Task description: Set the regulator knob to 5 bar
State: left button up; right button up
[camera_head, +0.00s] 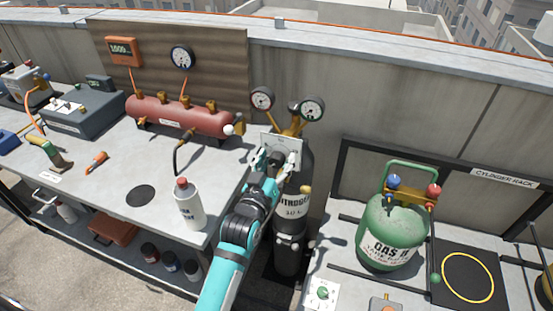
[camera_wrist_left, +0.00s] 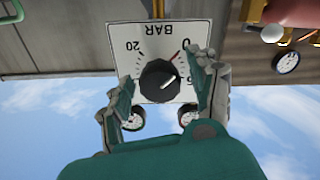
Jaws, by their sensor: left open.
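The black regulator knob (camera_wrist_left: 158,80) sits on a white square dial plate (camera_wrist_left: 149,32) marked BAR, upside down in the wrist view. A 20 and a 0 are readable; other numbers are partly hidden by a finger. The knob's white pointer line points to the upper right, toward the scale between the 0 and the half-hidden mark at the right. The plate (camera_head: 288,146) stands in front of the nitrogen cylinder (camera_head: 291,238) in the head view, where the knob is hidden. My left gripper (camera_head: 271,160) is open, its fingers on either side of the knob; contact is unclear.
Two gauges (camera_head: 262,97) (camera_head: 312,106) stand above the plate. The left bench (camera_head: 110,185) carries a white bottle (camera_head: 188,205) and a red tank (camera_head: 180,117). A green gas cylinder (camera_head: 392,232) stands on the right bench. A narrow gap lies between the benches.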

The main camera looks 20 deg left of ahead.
pick_arm(q)
jog(key=shift+w, duration=0.15)
jog(key=shift+c, duration=0.2)
jog(key=c, duration=1.1)
jog(key=shift+r+m+p, duration=0.15)
jog(key=shift+m+p, duration=0.85)
jog(key=shift+m, duration=0.3)
jog(key=m+p, duration=0.1)
jog(key=m, duration=0.2)
jog(key=shift+p, duration=0.4)
jog(key=m+p, duration=0.1)
jog(key=m, duration=0.3)
jog(key=shift+m, duration=1.8)
